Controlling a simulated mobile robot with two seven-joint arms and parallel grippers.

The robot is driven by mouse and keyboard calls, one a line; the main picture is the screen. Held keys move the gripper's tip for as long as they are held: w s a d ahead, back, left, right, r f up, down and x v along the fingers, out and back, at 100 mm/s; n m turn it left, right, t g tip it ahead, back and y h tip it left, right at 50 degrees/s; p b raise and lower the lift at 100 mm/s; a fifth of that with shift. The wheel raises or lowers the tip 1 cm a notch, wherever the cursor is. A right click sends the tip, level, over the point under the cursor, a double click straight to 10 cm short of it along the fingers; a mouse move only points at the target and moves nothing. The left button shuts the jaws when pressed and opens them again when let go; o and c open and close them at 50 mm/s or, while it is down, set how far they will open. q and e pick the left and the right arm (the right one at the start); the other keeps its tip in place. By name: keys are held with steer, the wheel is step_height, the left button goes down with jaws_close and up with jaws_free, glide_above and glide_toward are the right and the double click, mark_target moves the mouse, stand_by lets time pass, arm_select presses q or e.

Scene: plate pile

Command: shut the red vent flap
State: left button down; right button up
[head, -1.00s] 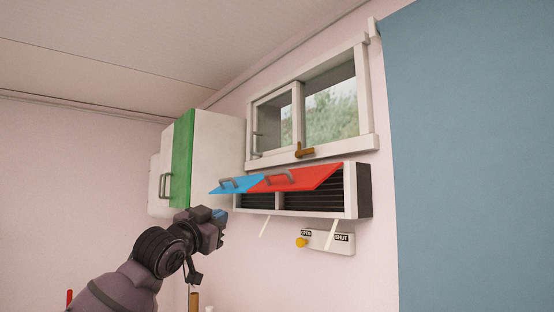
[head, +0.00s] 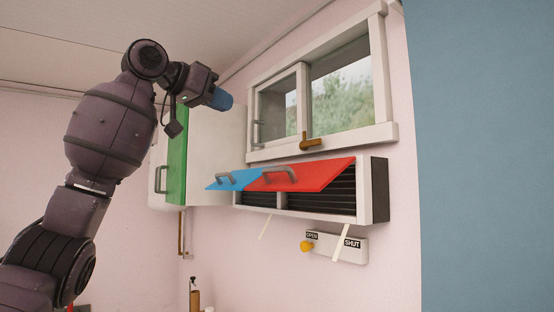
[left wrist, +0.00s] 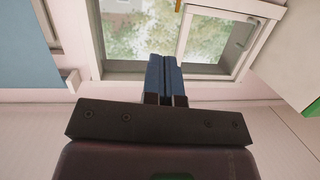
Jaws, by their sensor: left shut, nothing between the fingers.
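The red vent flap (head: 308,175) is on the right half of the white vent box under the window in the head view. It is raised and sticks out from the box, with dark slats (head: 325,202) showing beneath it. A grey handle (head: 280,176) is on its left part. My left gripper (head: 222,99) is up and to the left of the flap, apart from it, in front of the white cabinet's top. Its blue fingers are shut and empty; they show in the left wrist view (left wrist: 164,78) against the window. My right gripper is not in view.
A blue flap (head: 235,180), also raised, is left of the red one. A lever plate (head: 338,246) marked OPEN and SHUT, with a yellow knob (head: 307,246), is below. The window (head: 340,95) has a brown latch (head: 312,143). A green-doored cabinet (head: 215,150) stands left.

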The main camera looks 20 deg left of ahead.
mark_target(289, 168)
arm_select(q)
steer(key=w+d+f+g+p, duration=0.2)
steer(key=w+d+f, duration=0.5)
steer(key=f, duration=0.4)
steer(key=shift+w+f+m+g+p, duration=0.15)
steer(key=shift+w+m+g+p, duration=0.15)
steer(key=shift+w+g, duration=0.1)
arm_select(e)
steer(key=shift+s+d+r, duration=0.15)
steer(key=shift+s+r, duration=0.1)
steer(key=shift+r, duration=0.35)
arm_select(q)
steer(key=shift+f, duration=0.1)
steer(key=shift+f+t+h+b, duration=0.3)
steer(key=shift+f+t+b, duration=0.1)
steer(key=shift+t+b, duration=0.25)
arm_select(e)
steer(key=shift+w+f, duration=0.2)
